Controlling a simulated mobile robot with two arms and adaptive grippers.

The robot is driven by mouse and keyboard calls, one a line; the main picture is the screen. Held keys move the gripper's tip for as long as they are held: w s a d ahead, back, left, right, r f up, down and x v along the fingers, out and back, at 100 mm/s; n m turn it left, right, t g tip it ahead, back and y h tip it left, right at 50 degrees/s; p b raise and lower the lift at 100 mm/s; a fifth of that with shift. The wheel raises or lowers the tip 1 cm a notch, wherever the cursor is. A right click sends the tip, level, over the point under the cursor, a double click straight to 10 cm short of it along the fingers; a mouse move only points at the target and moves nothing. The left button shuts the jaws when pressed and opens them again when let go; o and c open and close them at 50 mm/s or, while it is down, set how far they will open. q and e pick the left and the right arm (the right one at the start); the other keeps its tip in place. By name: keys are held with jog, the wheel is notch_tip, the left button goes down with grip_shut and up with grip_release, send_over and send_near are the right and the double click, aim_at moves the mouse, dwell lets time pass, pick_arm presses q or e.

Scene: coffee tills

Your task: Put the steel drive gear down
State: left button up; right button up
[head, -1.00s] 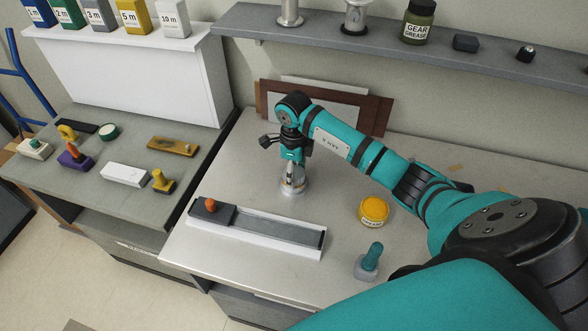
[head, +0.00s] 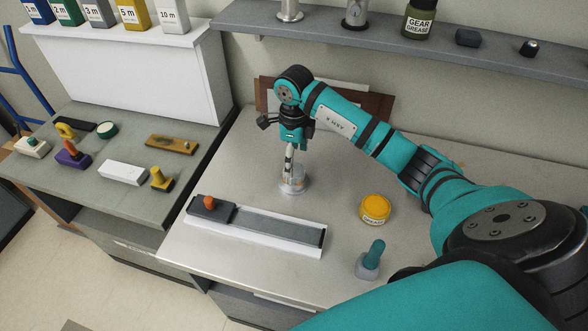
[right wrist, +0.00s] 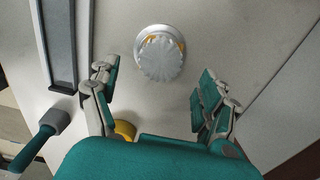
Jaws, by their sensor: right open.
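The steel drive gear (head: 292,182) is a silver toothed disc on a round metal base on the light bench top. In the right wrist view the gear (right wrist: 160,60) shows from above, with yellow patches at its rim. My right gripper (head: 290,160) is above the gear, pointing down. In the right wrist view its fingers (right wrist: 156,78) are spread wide, with the gear beyond them and clear space on both sides. Nothing is held. My left gripper is not in view.
A long grey block in a white tray (head: 232,239) lies in front of the gear. A yellow grease tub (head: 374,209) and a teal-handled stamp (head: 370,259) stand to the right. A shelf (head: 330,41) runs behind.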

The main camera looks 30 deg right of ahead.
aim_at(294, 170)
notch_tip(294, 170, up, 7)
jog(key=b, duration=0.1)
jog(key=shift+b, duration=0.35)
dwell(0.3)
